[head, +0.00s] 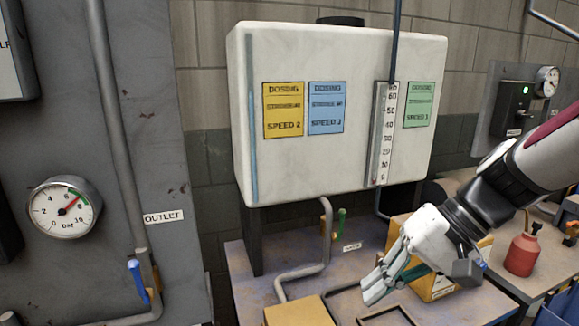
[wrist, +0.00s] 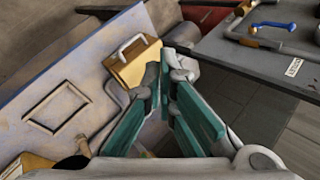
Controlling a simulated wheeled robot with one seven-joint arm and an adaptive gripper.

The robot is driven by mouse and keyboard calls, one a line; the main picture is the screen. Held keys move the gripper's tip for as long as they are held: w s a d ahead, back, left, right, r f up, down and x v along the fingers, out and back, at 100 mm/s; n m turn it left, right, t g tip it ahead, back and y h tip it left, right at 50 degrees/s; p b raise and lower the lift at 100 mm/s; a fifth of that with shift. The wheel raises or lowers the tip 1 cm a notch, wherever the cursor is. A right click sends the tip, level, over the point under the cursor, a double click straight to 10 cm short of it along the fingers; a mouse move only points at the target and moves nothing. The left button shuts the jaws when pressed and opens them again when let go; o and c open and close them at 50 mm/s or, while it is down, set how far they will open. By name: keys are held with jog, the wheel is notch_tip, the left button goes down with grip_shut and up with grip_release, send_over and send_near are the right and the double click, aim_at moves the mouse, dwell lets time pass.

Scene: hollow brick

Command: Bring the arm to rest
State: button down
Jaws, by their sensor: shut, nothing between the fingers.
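My gripper (head: 384,281) is at the lower right in the head view, angled down and to the left over the bench below the white tank. Its green-padded fingers (wrist: 170,95) converge at their tips in the wrist view, and nothing shows between them. It is shut and empty. My arm reaches in from the right edge of the head view. The gripper covers part of a yellow box (head: 440,287) on the bench in the head view.
The white tank (head: 290,170) with coloured dosing labels stands behind. Its pipe (head: 303,272) runs to the bench (head: 252,287). A red bottle (head: 522,254) stands at right. A gauge panel (head: 120,110) is at left. The wrist view shows a box with a handle (wrist: 134,62) and dark floor (wrist: 250,115).

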jog(key=s+d+r+t+h+p, duration=0.1)
jog(key=s+d+r+h, duration=0.1)
jog(key=s, duration=0.5)
jog(key=s+d+r+n+t+h+p, duration=0.1)
jog(key=s+d+r+t+h, duration=0.1)
jog(key=s+d+r+h, duration=0.1)
jog(key=shift+s+d+t+h, duration=0.3)
jog(key=shift+s+d+h, duration=0.2)
jog(key=shift+s+h, duration=1.15)
jog(key=shift+s+y, duration=0.25)
